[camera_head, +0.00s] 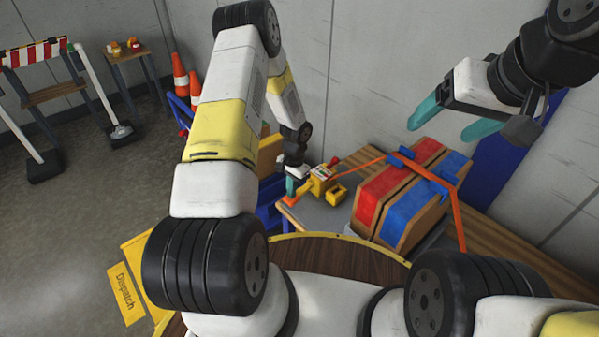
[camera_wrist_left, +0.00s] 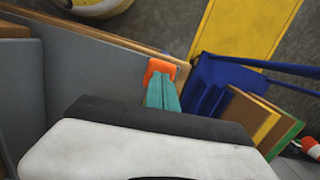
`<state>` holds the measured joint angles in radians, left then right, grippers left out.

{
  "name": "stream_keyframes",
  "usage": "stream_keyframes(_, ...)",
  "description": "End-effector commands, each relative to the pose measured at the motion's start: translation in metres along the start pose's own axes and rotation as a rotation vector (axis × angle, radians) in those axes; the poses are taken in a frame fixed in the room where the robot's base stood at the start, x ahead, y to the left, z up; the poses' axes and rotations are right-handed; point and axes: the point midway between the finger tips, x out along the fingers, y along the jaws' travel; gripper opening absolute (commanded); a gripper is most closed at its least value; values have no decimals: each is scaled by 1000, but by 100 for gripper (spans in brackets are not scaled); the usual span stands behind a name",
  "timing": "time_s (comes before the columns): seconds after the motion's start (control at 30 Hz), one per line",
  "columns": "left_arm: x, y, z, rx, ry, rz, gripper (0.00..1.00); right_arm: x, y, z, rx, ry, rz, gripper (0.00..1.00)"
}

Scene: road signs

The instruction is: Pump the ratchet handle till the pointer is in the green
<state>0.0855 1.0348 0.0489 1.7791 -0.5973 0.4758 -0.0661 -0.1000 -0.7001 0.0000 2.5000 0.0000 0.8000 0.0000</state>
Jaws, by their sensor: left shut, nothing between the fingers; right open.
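The yellow ratchet (camera_head: 322,183) sits on the grey table, left of the strapped boxes. A small pale dial (camera_head: 321,172) is on it; its pointer is too small to read. The orange handle end (camera_head: 290,201) shows low beside my left gripper (camera_head: 291,192). In the left wrist view, my left gripper's teal fingers (camera_wrist_left: 162,90) are together, with the orange handle (camera_wrist_left: 160,69) right at their tips, not between them. I cannot tell if they touch. My right gripper (camera_head: 440,129) is open and empty, raised above the boxes.
An orange strap (camera_head: 362,161) runs from the ratchet over red and blue boxes (camera_head: 408,193) with blue corner pieces. A blue cart (camera_wrist_left: 208,84) with boards stands beside the table. A yellow Dispatch panel (camera_head: 126,293) is at lower left. Cones and a striped barrier stand further back.

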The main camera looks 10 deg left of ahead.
Motion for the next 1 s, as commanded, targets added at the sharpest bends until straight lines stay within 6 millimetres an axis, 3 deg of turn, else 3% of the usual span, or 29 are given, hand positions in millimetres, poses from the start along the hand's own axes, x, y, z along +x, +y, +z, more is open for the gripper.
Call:
stream_keyframes(0.17,23,1,-2,1,-1,1,0,0,0,0,0,0,0,78)
stream_keyframes(0.4,20,0,-5,0,0,0,0,0,0,0,0,0,0,78)
stream_keyframes(0.67,7,0,-34,1,7,0,0,0,0,0,0,0,0,78)
stream_keyframes(1.0,2,1,-35,1,9,0,0,0,0,0,0,0,0,78)
